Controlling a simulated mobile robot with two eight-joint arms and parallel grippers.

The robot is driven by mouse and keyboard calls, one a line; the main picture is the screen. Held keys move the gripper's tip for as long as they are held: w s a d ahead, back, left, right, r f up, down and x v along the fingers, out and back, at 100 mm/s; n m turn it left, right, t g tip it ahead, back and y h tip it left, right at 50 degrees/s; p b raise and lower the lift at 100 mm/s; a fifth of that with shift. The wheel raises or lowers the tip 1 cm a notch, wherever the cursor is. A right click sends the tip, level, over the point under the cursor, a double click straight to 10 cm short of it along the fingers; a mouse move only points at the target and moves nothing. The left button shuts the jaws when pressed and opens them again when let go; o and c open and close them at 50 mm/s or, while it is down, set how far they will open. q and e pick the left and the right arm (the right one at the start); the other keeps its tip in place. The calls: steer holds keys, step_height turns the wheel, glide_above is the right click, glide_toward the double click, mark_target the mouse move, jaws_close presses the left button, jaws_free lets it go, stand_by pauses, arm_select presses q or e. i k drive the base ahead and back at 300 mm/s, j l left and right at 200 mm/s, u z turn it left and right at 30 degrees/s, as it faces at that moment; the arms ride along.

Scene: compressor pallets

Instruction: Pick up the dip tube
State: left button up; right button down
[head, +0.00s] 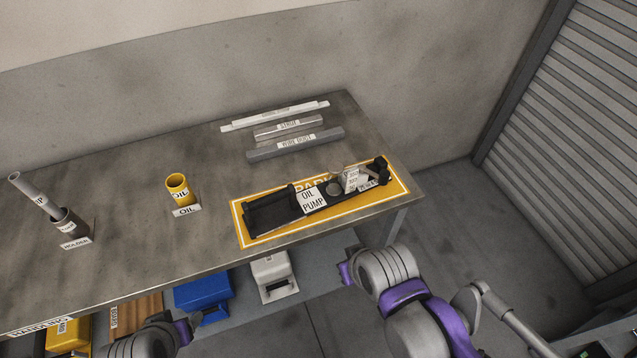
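A grey tube (34,193) with a partly readable label, which looks like the dip tube, stands tilted in a dark cylindrical holder (69,225) at the left of the workbench. Its upper end leans to the left and its lower end is hidden inside the holder. A small "HOLDER" sign (76,243) is at the holder's foot. Parts of my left arm show at the bottom left and parts of my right arm at the bottom right, both in front of the bench. Neither gripper's fingers can be seen, and nothing of mine touches the tube.
The workbench (140,250) also bears a yellow oil cup (177,189), a yellow parking mat (240,226) with an oil pump assembly (270,213), and several long bars (295,144) at the back. Blue (203,290) and white (272,275) bins sit below. A shuttered wall (570,130) is right.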

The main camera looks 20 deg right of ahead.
mark_target(19, 181)
steer(key=u, duration=1.25)
steer(key=i+u, duration=0.75)
